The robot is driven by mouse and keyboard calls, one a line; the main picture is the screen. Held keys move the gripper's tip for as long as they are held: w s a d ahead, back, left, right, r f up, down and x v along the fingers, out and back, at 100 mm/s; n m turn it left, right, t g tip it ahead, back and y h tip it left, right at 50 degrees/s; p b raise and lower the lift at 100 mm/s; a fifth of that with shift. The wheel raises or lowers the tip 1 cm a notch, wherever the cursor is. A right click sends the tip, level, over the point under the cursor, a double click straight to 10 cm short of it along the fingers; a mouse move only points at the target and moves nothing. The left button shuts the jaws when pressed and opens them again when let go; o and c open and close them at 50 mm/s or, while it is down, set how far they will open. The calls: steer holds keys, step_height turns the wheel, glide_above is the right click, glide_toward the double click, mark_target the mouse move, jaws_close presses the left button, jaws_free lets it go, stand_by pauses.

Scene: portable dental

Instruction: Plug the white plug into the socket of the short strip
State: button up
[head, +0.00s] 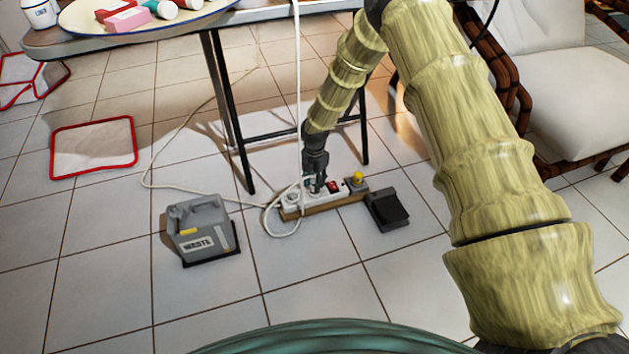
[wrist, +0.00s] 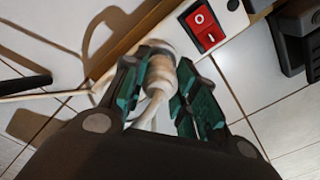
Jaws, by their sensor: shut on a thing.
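The short strip (head: 336,190) is white on a wooden base and lies on the tiled floor in the head view. It has a red switch (wrist: 203,27) near one end, seen large in the wrist view. My gripper (wrist: 170,85) is shut on the white plug (wrist: 158,68), with a green fingertip pad on each side. The plug is at the strip, beside the switch. The socket under it is hidden, so I cannot tell how far in it sits. A white cord (wrist: 150,112) runs from the plug between my fingers. In the head view my gripper (head: 311,188) is over the strip.
A grey waste container (head: 200,228) stands left of the strip. A black pedal (head: 387,209) lies right of it. Table legs (head: 232,125) stand behind, and a white cable (head: 298,90) hangs down in front. Floor in front of the strip is clear.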

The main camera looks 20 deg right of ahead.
steer(key=shift+f, duration=0.85)
stand_by(0.4)
steer(key=o, duration=1.1)
step_height(320, 180, up, 12)
